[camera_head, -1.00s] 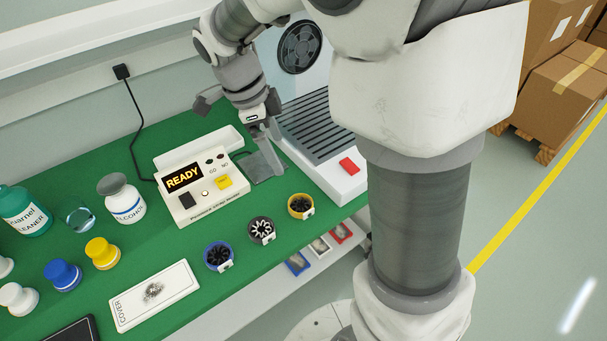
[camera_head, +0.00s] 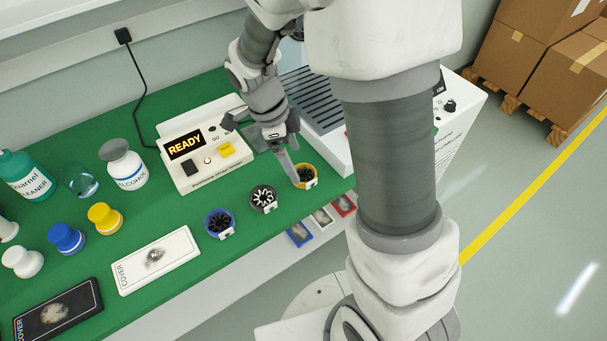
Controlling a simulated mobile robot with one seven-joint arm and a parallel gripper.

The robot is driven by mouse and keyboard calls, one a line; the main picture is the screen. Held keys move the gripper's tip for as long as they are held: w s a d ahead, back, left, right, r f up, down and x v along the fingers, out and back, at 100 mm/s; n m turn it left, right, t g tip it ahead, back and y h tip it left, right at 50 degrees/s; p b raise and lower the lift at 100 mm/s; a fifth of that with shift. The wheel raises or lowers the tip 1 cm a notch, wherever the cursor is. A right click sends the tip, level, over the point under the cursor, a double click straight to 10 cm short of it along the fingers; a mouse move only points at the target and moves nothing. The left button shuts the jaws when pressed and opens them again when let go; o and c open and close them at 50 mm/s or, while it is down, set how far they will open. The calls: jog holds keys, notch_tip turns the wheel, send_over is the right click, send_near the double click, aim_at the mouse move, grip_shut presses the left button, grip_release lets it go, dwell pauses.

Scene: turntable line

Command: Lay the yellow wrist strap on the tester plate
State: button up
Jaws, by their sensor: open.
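The yellow wrist strap (camera_head: 306,177) is a small yellow ring with a dark inside and a white tag. It lies on the green bench near its front edge, right of the black and blue ones. My open gripper (camera_head: 292,174) points down at its left side, its fingers partly overlapping the strap in the picture. I cannot tell whether they touch it. The white tester (camera_head: 206,172) stands left of my gripper, with a lit READY display, a dark square and a yellow button.
A black-ringed strap (camera_head: 263,198) and a blue-ringed strap (camera_head: 219,222) lie left of the yellow one. A white slatted machine (camera_head: 310,100) stands behind. Bottles, including the alcohol bottle (camera_head: 126,168), and a white COVER card (camera_head: 157,260) occupy the left bench (camera_head: 205,268).

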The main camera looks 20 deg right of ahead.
aim_at(304, 173)
jog(key=x, duration=0.5)
jog(key=shift+d, duration=0.35)
jog(key=shift+c, duration=0.3)
jog(key=c, duration=1.4)
jog(key=shift+r, duration=0.2)
